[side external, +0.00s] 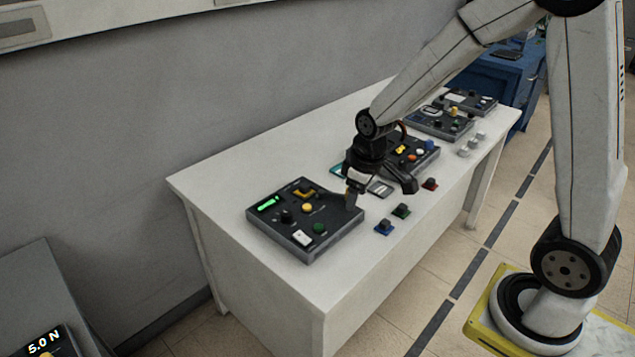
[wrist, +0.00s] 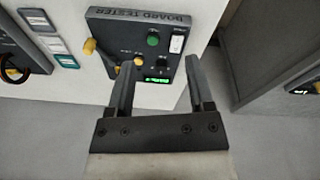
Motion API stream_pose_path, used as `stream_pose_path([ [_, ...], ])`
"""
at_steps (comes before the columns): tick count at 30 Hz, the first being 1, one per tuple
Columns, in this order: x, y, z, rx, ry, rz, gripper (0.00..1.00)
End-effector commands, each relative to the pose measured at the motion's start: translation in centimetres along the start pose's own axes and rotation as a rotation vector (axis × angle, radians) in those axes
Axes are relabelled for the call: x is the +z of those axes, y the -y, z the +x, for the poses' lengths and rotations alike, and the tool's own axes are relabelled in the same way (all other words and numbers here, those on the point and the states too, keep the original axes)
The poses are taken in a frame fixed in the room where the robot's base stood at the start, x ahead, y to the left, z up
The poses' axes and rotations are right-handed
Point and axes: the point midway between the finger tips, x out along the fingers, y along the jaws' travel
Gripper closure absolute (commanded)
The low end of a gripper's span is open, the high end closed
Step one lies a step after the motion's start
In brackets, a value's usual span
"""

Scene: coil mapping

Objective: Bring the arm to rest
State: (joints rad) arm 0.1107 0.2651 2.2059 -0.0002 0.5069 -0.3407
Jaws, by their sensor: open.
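My gripper (side external: 356,194) hangs from the arm, pointing down, over the right-hand end of a dark tester box (side external: 333,236) on the white table (side external: 240,175). In the wrist view my gripper (wrist: 160,66) has its two fingers spread apart with nothing between them. The tester box (wrist: 112,24), lettered "BOARD TESTER", lies beyond the fingertips, partly covered by the left finger. Whether a finger touches the box cannot be told.
The box carries a green display (side external: 268,203), a white switch (side external: 302,238) and several knobs. Small coloured blocks, such as a blue one (side external: 384,228), stand along the table front. More control boxes (side external: 440,122) stand further back. A grey cabinet (side external: 45,290) is at lower left.

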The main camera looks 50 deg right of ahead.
Motion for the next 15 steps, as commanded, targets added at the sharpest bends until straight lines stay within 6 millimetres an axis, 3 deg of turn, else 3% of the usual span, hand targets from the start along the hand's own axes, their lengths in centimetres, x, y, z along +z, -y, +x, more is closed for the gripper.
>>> stream_pose_path([
  [6, 4.3, 3.8, -1.3, -0.002, -0.042, 0.128, 0.32],
  [15, 7.7, 6.0, -1.7, -0.010, -0.070, 0.227, 0.32],
])
